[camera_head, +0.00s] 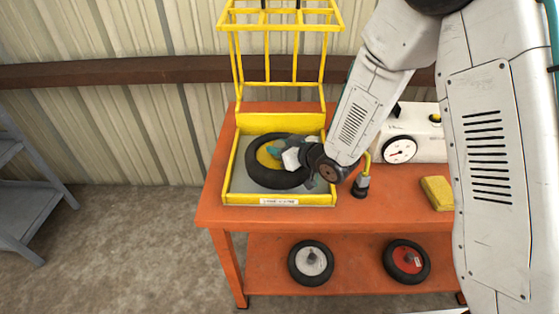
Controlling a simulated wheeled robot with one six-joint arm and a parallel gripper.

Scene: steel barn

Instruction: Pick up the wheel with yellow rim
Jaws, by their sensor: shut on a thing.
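The wheel with the yellow rim (264,180) has a black tyre and lies in a yellow-edged grey tray (236,182) on top of the orange table. My gripper (284,160) reaches in from the right and is shut on the wheel at its right side. The gripper and wrist cover part of the rim and the tyre's right edge. I cannot tell whether the wheel touches the tray floor or is slightly raised.
A yellow tube frame (282,85) rises behind the tray. A white gauge box (418,142), a yellow hose end (362,180) and a yellow sponge (437,193) are right of it. White-rimmed (311,262) and red-rimmed (407,262) wheels lie on the lower shelf. A grey rack (25,190) stands left.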

